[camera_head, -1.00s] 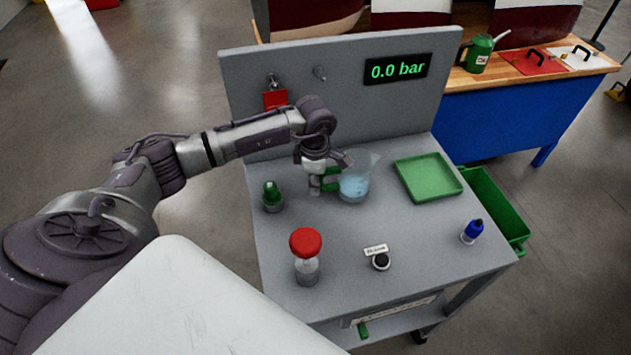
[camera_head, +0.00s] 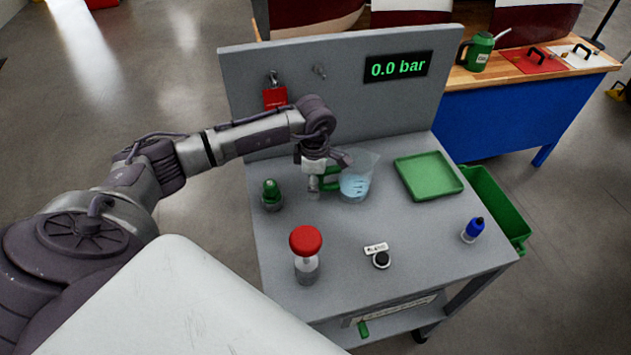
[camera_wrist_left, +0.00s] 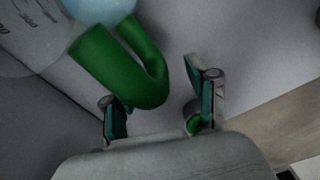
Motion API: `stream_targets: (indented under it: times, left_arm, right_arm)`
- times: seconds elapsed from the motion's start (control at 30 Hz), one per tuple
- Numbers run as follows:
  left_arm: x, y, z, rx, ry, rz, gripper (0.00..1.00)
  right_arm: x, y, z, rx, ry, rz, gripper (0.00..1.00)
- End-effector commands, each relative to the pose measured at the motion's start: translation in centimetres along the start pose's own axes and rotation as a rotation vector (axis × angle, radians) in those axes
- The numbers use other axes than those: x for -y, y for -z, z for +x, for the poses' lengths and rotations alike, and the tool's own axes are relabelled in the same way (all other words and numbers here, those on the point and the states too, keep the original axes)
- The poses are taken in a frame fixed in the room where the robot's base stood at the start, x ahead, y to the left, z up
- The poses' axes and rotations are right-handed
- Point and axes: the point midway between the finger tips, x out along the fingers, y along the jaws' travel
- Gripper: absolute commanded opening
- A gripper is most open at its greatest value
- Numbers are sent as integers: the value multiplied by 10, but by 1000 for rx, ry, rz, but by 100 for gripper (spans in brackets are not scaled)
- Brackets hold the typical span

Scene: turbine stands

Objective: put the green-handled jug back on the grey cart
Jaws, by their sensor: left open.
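The jug (camera_head: 357,182) is clear with bluish liquid and a green handle. It stands upright on the grey cart (camera_head: 330,225), left of the green tray. My left gripper (camera_head: 325,180) is at the jug's left side, by the handle. In the left wrist view the green handle (camera_wrist_left: 140,75) loops towards my open left gripper (camera_wrist_left: 160,118). Its two fingers stand apart, with the end of the handle loop close to the left finger; whether they touch I cannot tell. My right gripper is not in view.
A green knob (camera_head: 271,195), a red-topped button (camera_head: 306,255), a small black knob (camera_head: 381,260) and a blue-capped bottle (camera_head: 473,230) stand on the cart. A green tray (camera_head: 428,177) lies right of the jug. The cart's back panel (camera_head: 345,95) rises behind the arm.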

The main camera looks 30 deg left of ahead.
Motion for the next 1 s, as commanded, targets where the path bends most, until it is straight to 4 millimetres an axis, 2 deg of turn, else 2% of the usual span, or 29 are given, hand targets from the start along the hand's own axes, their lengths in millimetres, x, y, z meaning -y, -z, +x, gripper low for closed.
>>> stream_targets:
  times: [0.33, 1.0]
  left_arm:
    - [0, 0, -6, 0, -1, 0, 58]
    - [0, 0, -60, 1, -1, 0, 58]
  right_arm:
    - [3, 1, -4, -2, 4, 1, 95]
    - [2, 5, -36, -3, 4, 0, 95]
